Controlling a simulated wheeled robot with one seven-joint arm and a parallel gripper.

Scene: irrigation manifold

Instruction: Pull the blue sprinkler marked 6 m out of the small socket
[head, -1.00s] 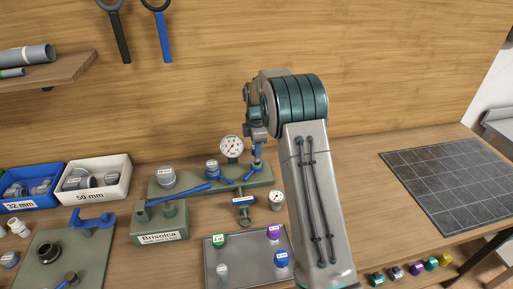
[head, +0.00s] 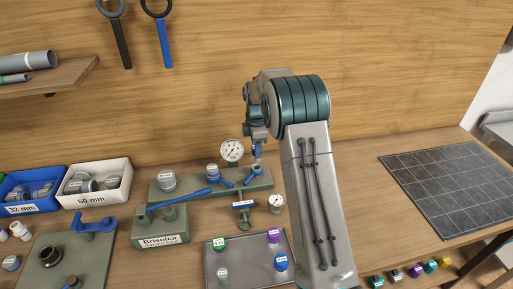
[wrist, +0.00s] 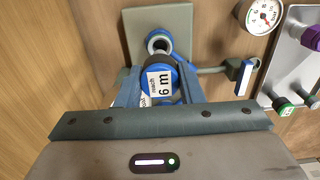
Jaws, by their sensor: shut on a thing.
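The blue sprinkler (wrist: 160,82) shows its white "6 m" label in the wrist view. My gripper (wrist: 161,90) is shut on it, with one finger on each side. In the head view my gripper (head: 257,149) hangs above the right end of the green manifold block, and the sprinkler is mostly hidden by it. The small socket (wrist: 158,42) has a blue collar and an open round mouth. It also shows in the head view (head: 258,171), below the gripper. The sprinkler appears clear of the socket, with a gap between them.
A pressure gauge (head: 232,150) stands behind the manifold (head: 165,190). A blue-handled valve (head: 243,206) and a smaller gauge (head: 275,202) are in front. A grey tray (head: 248,250) holds several coloured caps. A dark gridded mat (head: 445,190) lies clear at right.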

